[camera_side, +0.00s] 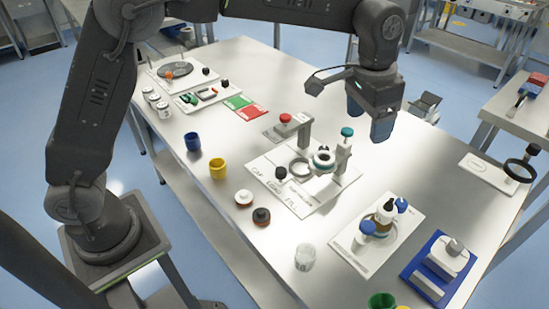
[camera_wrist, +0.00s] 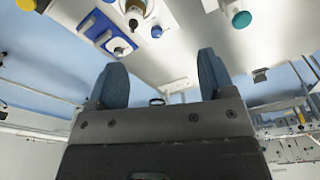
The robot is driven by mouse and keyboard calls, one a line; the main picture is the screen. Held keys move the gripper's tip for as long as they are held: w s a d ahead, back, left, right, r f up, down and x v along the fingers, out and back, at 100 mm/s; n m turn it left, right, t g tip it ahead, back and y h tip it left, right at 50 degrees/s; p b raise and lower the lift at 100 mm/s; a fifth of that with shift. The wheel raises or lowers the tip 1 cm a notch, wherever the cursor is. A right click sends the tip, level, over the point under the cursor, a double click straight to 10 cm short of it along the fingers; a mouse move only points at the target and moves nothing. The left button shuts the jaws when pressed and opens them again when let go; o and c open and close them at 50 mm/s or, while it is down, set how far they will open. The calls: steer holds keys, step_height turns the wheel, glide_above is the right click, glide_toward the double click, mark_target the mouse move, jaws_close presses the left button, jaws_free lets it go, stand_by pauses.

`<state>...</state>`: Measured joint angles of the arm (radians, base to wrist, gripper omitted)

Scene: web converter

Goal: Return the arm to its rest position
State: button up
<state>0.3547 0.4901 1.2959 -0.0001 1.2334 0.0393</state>
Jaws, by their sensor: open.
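My gripper (camera_side: 370,118) hangs above the far right part of the white table (camera_side: 262,75) in the side view. Its two blue-grey fingers point down and are clear of the table. In the wrist view my gripper (camera_wrist: 163,80) shows its fingers spread wide apart with nothing between them. It is behind and to the right of the white fixture plate (camera_side: 318,205), apart from its teal knob (camera_side: 347,132).
A plate with a dropper bottle (camera_side: 384,212) and a blue device (camera_side: 437,268) stand at the table's right end. A yellow cup (camera_side: 217,168), a blue cup (camera_side: 192,142) and a clear beaker (camera_side: 305,257) stand nearer. A second table (camera_side: 515,115) is at right.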

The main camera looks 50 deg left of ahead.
steer(key=s+a+r+n+t, duration=0.1)
steer(key=s+a+r, duration=0.2)
steer(key=s+a, duration=0.3)
steer(key=s+a+r+n+t, duration=0.1)
steer(key=s+a+r, duration=0.3)
steer(key=s+a, duration=0.25)
steer(key=s+a+f+n+t, duration=0.1)
steer(key=s+a+f, duration=0.1)
steer(key=s, duration=0.5)
steer(key=s+a+f+n+t, duration=0.1)
steer(key=s+a+f, duration=0.2)
steer(key=s, duration=0.3)
steer(key=shift+s+f+n+y, duration=0.25)
steer(key=shift+s+n+y, duration=0.05)
steer(key=shift+s, duration=0.05)
